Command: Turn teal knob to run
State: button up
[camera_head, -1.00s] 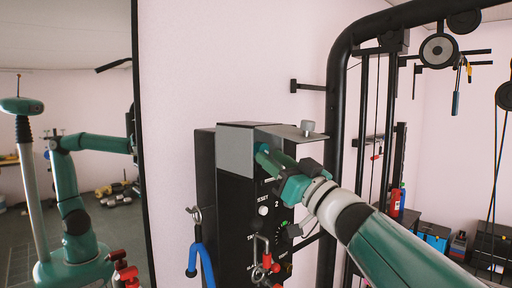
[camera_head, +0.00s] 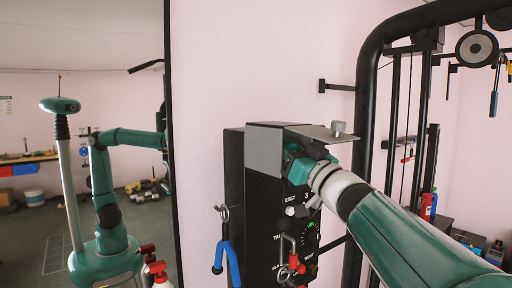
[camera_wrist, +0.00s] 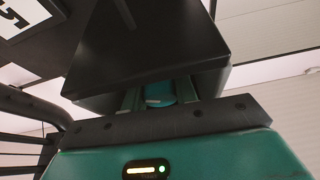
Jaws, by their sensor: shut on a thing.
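The black control box (camera_head: 262,225) stands against the pink wall, with a grey upper part and a metal shelf on top. My gripper (camera_head: 297,165) is up against the upper front of the box, under the shelf. In the wrist view my gripper (camera_wrist: 160,98) is shut on the teal knob (camera_wrist: 160,91), which shows as a small teal piece between the two fingers. In the head view the knob is hidden behind my gripper and wrist. Its pointer and the run mark cannot be made out.
Below my gripper are a white button (camera_head: 291,211), a green-lit dial (camera_head: 310,226), and a red-handled clamp (camera_head: 290,262). A blue-handled tool (camera_head: 227,255) hangs on the left. A black tubular frame (camera_head: 366,130) stands close on the right. A mirror (camera_head: 80,130) at left reflects my body.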

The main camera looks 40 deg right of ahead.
jog(key=shift+n+y, duration=0.4)
jog(key=shift+n, duration=0.1)
jog(key=n+y, duration=0.1)
jog(key=n, duration=0.2)
jog(key=n+y, duration=0.2)
jog(key=n, duration=0.1)
jog(key=shift+g, duration=0.4)
jog(key=shift+a+f+n+g+y, duration=0.1)
jog(key=shift+n+g+y, duration=0.4)
jog(key=shift+n, duration=0.95)
jog(key=shift+a+n+g+y, duration=0.15)
jog(key=shift+n+y, duration=0.55)
jog(key=shift+n, duration=0.75)
jog(key=o, duration=0.7)
jog(key=shift+s, duration=0.15)
jog(key=v, duration=1.3)
jog(key=shift+s+d, duration=0.2)
jog(key=shift+s, duration=0.1)
